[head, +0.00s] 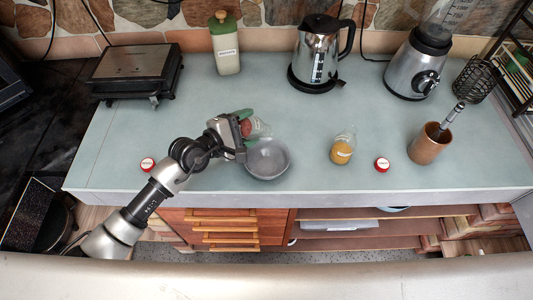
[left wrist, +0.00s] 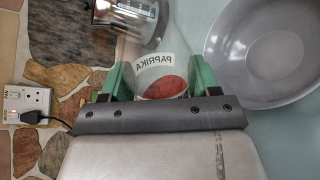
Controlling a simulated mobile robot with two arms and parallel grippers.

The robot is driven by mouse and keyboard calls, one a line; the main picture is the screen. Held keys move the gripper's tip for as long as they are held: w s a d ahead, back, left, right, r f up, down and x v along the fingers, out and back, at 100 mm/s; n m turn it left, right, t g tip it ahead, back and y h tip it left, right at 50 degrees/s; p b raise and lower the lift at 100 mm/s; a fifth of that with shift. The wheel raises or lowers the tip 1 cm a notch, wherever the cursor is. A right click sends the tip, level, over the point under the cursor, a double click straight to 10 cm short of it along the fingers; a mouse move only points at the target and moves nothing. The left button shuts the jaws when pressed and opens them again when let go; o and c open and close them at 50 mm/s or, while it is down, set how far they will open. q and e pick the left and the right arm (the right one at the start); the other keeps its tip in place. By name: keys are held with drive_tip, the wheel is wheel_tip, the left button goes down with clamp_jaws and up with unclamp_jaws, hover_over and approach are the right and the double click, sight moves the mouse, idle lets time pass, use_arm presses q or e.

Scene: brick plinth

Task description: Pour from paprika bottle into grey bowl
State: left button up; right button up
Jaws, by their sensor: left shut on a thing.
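The paprika bottle (head: 259,128) is clear, with red powder inside. My left gripper (head: 246,126) is shut on it, one green finger on each side. In the left wrist view the bottle (left wrist: 160,68) shows between the fingers (left wrist: 161,84), with its PAPRIKA label reversed and red powder near the gripper. It looks tilted; its exact angle and mouth are unclear. The grey bowl (head: 268,160) stands on the counter just in front of the bottle. It also shows at the right of the left wrist view (left wrist: 268,50), and its visible inside looks empty. My right gripper is out of view.
A kettle (head: 318,55), green-capped bottle (head: 225,48) and blender (head: 418,65) stand behind.

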use_arm(q)
drive_tip(key=shift+r+p, duration=0.2)
drive_tip(key=shift+p, duration=0.1)
idle(0.5)
drive_tip(key=shift+a+f+m+y, duration=0.1)
drive_tip(key=shift+f+m+y, duration=0.2)
drive_tip(key=shift+f+m, duration=0.5)
idle(1.6)
drive_tip(key=shift+w+a+r+m+t+y+p, duration=0.1)
drive_tip(key=shift+w+r+m+t+y+p, duration=0.05)
drive_tip(key=shift+r+m+p, duration=0.15)
drive_tip(key=shift+w+a+r+m+t+y+p, duration=0.1)
drive_tip(key=shift+r+m+t+y+p, duration=0.05)
drive_tip(key=shift+r+m, duration=0.25)
idle(1.9)
drive_tip(key=shift+f+m+t+y, duration=0.2)
drive_tip(key=shift+m+t+y, duration=0.1)
drive_tip(key=shift+m, duration=0.3)
idle(1.7)
